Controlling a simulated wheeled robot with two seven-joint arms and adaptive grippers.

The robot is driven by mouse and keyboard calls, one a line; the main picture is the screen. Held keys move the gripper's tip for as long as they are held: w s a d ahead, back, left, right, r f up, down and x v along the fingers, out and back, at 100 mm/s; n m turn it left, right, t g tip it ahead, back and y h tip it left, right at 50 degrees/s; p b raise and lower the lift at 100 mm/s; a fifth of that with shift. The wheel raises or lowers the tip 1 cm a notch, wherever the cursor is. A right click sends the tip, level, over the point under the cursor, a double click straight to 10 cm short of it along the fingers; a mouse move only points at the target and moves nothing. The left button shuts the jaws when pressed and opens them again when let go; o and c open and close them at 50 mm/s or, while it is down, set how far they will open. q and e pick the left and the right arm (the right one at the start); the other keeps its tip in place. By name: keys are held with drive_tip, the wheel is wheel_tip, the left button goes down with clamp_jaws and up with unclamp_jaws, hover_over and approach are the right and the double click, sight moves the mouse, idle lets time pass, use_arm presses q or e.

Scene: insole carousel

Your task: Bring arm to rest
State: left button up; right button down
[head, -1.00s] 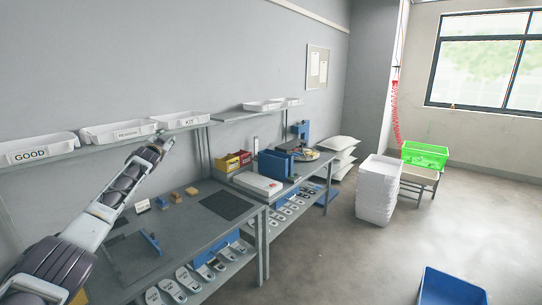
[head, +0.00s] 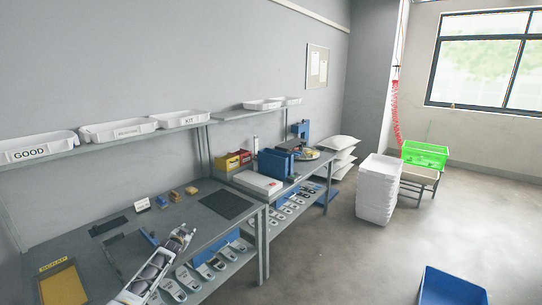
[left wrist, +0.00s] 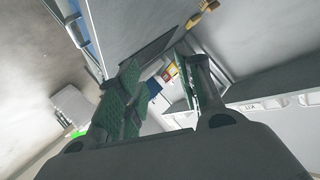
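My left arm comes in from the bottom of the head view. Its gripper (head: 184,232) is over the front edge of the near workbench (head: 200,218), small and hard to make out there. In the left wrist view the two green-padded fingers of the left gripper (left wrist: 160,80) stand apart with nothing between them. The view between them shows the benches and shelf, tilted. My right arm and gripper are not in view.
White bins (head: 118,131) stand on the shelf above the bench. Insoles (head: 188,278) lie on the lower shelf. A blue crate (head: 452,288) is on the floor at right.

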use_arm(q)
drive_tip(key=s+d+f+n+g+h, duration=0.1)
drive_tip(key=s+d+f+g, duration=0.25)
drive_tip(key=s+f, duration=1.5)
drive_tip(key=s+d+f+n+g, duration=0.1)
drive_tip(key=s+d+f+g, duration=0.25)
drive_tip(key=s+f, duration=1.45)
drive_tip(key=s+d+f+g, duration=0.1)
drive_tip(key=s+f, duration=0.5)
drive_tip(key=s, duration=0.9)
drive_tip(key=s+d+f+g+b, duration=0.1)
drive_tip(key=s+f, duration=0.5)
drive_tip(key=s, duration=0.9)
drive_tip(key=s+d+f+g, duration=0.3)
drive_tip(key=s+f, duration=0.4)
drive_tip(key=s, duration=0.7)
drive_tip(key=shift+s+d+h+b, duration=0.25)
drive_tip(key=shift+s+h+b, duration=0.05)
drive_tip(key=shift+s+b, duration=0.1)
